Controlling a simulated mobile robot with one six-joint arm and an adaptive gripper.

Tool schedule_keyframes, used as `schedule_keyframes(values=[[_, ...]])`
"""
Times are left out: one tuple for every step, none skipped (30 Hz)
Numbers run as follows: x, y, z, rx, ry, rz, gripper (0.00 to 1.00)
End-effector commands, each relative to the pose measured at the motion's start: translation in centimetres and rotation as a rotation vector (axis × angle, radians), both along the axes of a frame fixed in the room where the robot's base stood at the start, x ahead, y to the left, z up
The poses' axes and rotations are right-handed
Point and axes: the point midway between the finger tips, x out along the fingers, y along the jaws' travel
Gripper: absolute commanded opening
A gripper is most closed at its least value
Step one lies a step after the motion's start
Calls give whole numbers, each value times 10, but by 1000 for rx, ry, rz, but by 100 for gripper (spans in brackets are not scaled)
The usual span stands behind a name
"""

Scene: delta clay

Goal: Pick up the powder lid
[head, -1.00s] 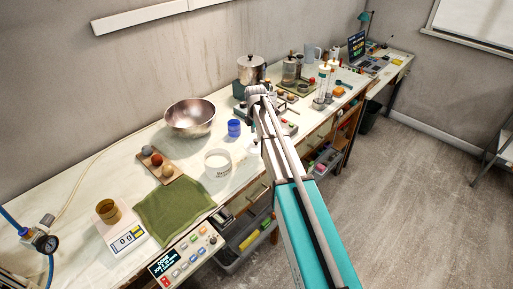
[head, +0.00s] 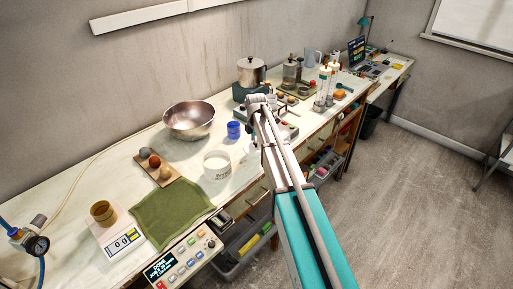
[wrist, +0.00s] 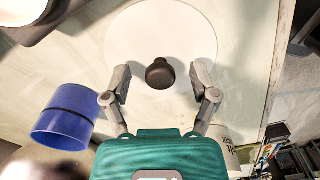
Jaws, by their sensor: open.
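The powder lid (wrist: 145,30) is a flat white disc with a black knob (wrist: 160,73), lying on the pale bench in the wrist view. My gripper (wrist: 160,82) is open over the near part of the lid. Its two fingers stand apart, one on each side of the knob, with gaps between them and it. I cannot tell how high the fingertips are above the bench. In the head view my arm hides the lid. The white labelled tub (head: 217,166) stands on the bench there and shows partly behind my gripper in the wrist view (wrist: 229,147).
A metal bowl (head: 188,120), a green cloth (head: 172,213) and a scale (head: 122,243) lie further left. The bench's edge runs along the right in the wrist view.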

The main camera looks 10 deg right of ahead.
Motion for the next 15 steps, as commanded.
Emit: schedule_keyframes(values=[[0, 0, 0, 0, 0, 0, 76], [0, 0, 0, 0, 0, 0, 76], [0, 0, 0, 0, 0, 0, 76], [0, 0, 0, 0, 0, 0, 72], [0, 0, 0, 0, 0, 0, 67], [0, 0, 0, 0, 0, 0, 59], [0, 0, 0, 0, 0, 0, 54], [0, 0, 0, 0, 0, 0, 48], [0, 0, 0, 0, 0, 0, 41], [0, 0, 0, 0, 0, 0, 35], [0, 0, 0, 0, 0, 0, 30], [0, 0, 0, 0, 0, 0, 22], [0, 0, 0, 0, 0, 0, 17], [0, 0, 0, 0, 0, 0, 11], [0, 0, 0, 0, 0, 0, 10]])
